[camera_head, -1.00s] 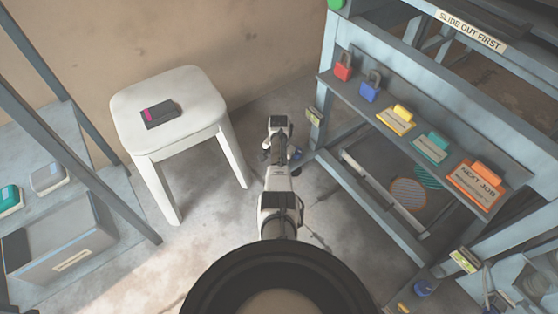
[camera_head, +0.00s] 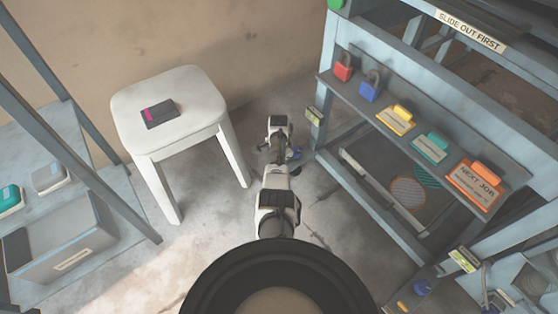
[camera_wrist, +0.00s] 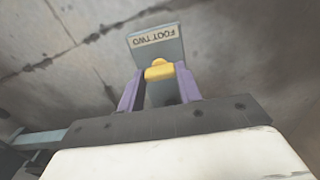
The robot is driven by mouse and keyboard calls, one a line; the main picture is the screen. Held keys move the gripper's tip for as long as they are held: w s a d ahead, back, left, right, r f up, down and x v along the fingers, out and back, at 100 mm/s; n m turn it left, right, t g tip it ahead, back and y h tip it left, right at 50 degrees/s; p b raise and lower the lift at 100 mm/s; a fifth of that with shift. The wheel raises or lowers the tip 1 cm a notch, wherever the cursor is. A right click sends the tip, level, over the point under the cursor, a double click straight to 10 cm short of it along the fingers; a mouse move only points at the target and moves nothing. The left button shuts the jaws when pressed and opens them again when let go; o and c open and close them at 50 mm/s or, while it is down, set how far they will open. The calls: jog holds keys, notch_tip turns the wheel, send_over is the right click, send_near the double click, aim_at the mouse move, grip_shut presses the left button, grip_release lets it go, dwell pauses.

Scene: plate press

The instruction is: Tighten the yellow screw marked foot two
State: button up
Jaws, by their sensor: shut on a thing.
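The yellow screw (camera_wrist: 159,71) shows in the wrist view, in front of a grey plate (camera_wrist: 165,58) with a label (camera_wrist: 155,40) reading FOOT TWO. My gripper (camera_wrist: 160,80) has its two purple fingers on either side of the screw's head and is shut on it. The screw's lower part is hidden. In the head view my arm reaches down to the floor beside the rack's near-left leg; my fingers and the screw cannot be made out there.
The blue-grey rack (camera_head: 340,165) stands close on the right, its shelf holding padlocks and coloured tags. Another shelf unit (camera_head: 105,200) is at far left. Bare floor lies between.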

jog(key=o, duration=1)
notch_tip(320, 180, up, 14)
jog(key=p, duration=0.5)
jog(key=shift+f+p, duration=0.1)
jog(key=shift+p, duration=0.25)
